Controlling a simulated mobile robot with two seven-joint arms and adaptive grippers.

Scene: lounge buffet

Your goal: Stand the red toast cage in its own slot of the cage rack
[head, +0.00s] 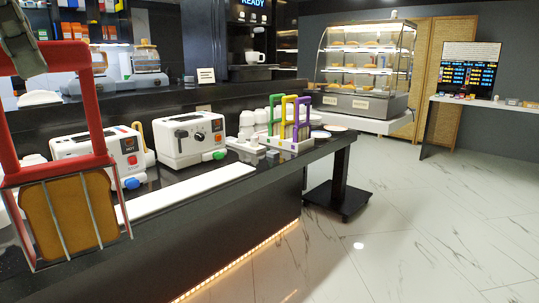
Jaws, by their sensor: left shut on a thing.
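The red toast cage (97,118) hangs upright, close to the camera, at the left of the head view. A browned slice of toast (68,215) sits behind its wires. My left gripper (27,62) comes in at the top left corner and is shut on the cage's top bar; part of it is cut off by the picture edge. The white cage rack (293,146) stands on the dark counter near its far right end, well apart from the cage. Green, yellow and purple cage frames stand in it. I cannot make out a free slot. My right gripper is not in view.
Two white toasters (188,138) stand on the counter (232,198) between the held cage and the rack. A white strip (185,191) runs along the front edge. White stacked cups (247,126) stand beside the rack. The glass display case (367,65) is behind; floor at right is clear.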

